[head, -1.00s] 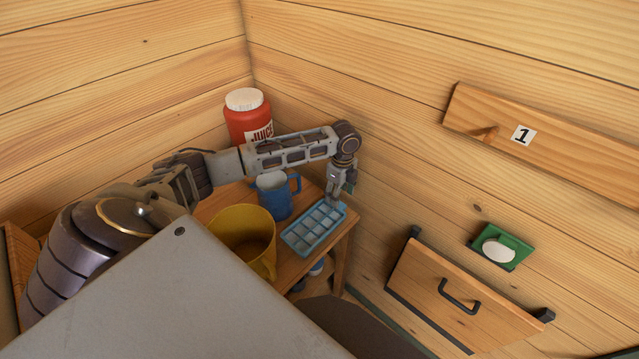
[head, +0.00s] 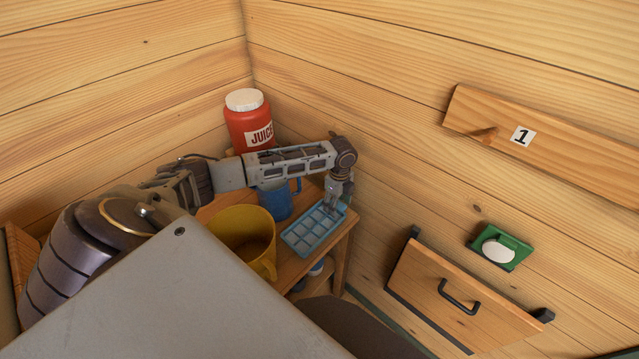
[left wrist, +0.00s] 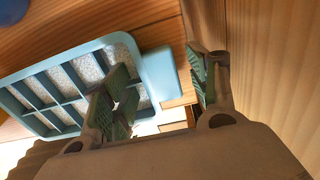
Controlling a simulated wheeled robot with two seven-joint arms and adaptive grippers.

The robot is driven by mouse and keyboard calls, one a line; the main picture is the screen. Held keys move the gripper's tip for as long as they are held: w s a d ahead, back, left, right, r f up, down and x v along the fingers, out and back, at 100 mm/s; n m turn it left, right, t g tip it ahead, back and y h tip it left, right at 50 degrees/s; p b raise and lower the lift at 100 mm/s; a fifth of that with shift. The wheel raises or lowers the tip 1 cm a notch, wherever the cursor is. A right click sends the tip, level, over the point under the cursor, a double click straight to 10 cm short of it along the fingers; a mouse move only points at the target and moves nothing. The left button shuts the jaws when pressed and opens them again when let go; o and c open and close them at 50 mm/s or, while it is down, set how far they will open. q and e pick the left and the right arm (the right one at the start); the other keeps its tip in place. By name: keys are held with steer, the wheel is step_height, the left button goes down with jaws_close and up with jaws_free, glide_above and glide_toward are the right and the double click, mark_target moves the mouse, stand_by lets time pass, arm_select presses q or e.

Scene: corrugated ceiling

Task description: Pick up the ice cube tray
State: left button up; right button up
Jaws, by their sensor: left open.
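The blue ice cube tray (head: 314,231) lies on the small wooden table near its right corner; its cells look filled with something whitish. In the left wrist view the tray (left wrist: 30,92) is at the left, with a flat tab at its right end. My left gripper (head: 336,207) points down over the tray's far right end. In the wrist view its open fingers (left wrist: 158,90) stand apart, one over the cells and one beyond the tab, with the tab between them in the picture. I cannot tell whether they touch the tray. My right gripper is not in view.
A yellow mug (head: 243,238) stands left of the tray and a blue mug (head: 274,201) behind it, partly hidden by my arm. A red juice jar (head: 248,121) stands in the corner. The wooden wall is close on the right, with a drawer (head: 455,292).

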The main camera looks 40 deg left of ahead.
arm_select(q)
steer(key=shift+f, duration=0.5)
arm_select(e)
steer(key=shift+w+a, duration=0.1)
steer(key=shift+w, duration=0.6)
arm_select(q)
steer(key=c, duration=1.3)
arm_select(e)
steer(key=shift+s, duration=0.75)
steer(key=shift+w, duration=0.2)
